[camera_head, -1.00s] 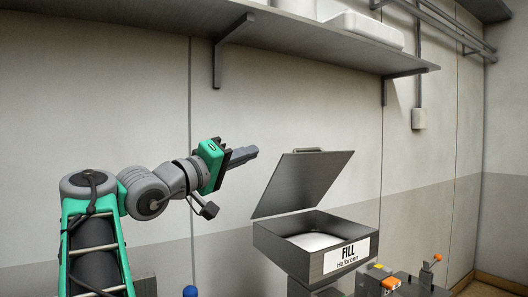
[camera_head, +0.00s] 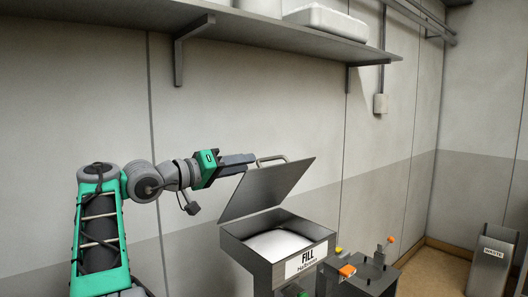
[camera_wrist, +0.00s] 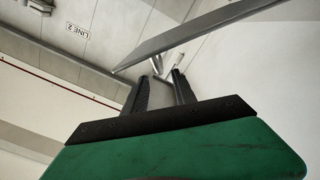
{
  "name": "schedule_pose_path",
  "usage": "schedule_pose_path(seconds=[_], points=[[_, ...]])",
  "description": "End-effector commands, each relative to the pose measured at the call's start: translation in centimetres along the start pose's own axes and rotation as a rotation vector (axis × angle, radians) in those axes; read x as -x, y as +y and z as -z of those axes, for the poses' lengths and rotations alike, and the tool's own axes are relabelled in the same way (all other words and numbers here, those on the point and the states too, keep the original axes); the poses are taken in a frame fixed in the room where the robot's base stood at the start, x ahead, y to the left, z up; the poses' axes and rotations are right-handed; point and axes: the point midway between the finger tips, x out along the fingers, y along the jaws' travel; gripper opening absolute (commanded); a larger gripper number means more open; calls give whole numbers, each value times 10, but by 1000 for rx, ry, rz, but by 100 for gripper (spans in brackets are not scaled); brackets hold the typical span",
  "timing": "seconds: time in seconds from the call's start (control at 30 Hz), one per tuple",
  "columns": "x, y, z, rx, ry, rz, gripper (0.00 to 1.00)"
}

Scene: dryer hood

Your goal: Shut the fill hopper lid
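The fill hopper (camera_head: 238,246) is a grey metal box with a "FILL" label and white material inside. Its flat grey lid (camera_head: 266,188) stands open, tilted up above the box, with a bar handle (camera_head: 272,159) at its top edge. My gripper (camera_head: 252,159) is level with the top of the lid, its fingertips at or close to the left end of the handle; contact is unclear. In the wrist view, my fingers (camera_wrist: 161,88) are apart with a gap between them, and the lid (camera_wrist: 195,33) crosses just beyond the tips.
A wall shelf (camera_head: 260,30) with white containers runs above. A grey unit with orange-topped controls (camera_head: 347,270) stands right of the hopper. A waste bin (camera_head: 490,262) stands at the far right. The wall behind the lid is bare.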

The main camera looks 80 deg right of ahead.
Motion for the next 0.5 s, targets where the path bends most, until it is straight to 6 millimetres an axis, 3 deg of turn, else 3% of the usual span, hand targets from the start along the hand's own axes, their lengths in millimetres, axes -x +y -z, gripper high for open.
schedule_pose_path(seconds=[0.5], points=[[-74, 2, 1, -21, 1, -1, 32]])
